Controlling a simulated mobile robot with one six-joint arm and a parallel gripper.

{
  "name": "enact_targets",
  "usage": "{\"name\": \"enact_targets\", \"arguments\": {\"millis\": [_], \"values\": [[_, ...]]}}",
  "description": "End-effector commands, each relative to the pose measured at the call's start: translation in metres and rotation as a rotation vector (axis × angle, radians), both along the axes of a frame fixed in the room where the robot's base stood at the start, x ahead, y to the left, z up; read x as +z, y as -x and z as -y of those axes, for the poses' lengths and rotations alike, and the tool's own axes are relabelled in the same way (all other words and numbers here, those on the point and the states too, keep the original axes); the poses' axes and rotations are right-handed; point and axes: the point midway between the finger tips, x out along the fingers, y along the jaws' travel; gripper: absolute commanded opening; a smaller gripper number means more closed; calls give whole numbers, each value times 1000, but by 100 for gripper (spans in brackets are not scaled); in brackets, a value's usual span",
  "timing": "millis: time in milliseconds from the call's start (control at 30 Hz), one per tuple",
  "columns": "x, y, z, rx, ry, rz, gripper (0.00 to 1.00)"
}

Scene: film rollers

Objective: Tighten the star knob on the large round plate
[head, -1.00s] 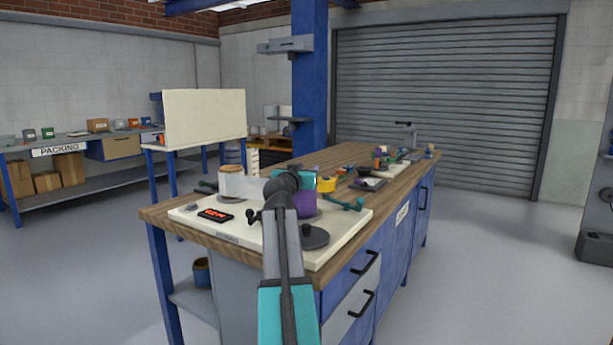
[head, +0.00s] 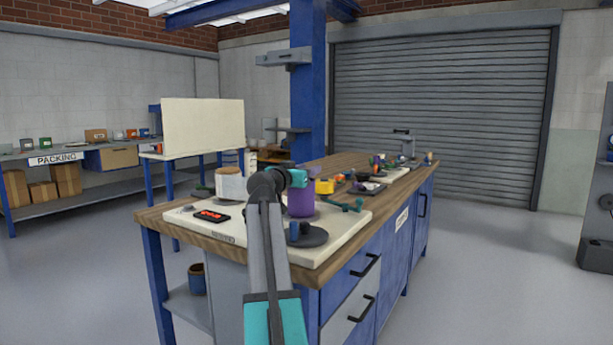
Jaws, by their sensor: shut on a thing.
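A large dark round plate (head: 312,239) lies flat at the near right of the cream board on the bench. A small blue upright piece (head: 294,229) and a dark bit beside it stand on the plate; I cannot tell whether either is the star knob. My arm rises in front of the board, left of the plate, and bends at a dark elbow beside the purple roll (head: 301,203). A short teal part of my arm points right above that roll. My gripper's fingers, and anything in them, are hidden behind my arm or the roll.
More tools lie farther along the bench (head: 338,252). The floor to the right is clear.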

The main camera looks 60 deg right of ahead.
Motion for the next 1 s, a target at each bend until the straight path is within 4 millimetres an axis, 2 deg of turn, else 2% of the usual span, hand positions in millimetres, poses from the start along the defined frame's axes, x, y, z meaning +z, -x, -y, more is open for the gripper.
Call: {"name": "enact_targets", "arguments": {"millis": [33,1000], "values": [[-5,-1,0,-14,-4,1,13],[1,16,-4,-438,1,1,13]]}}
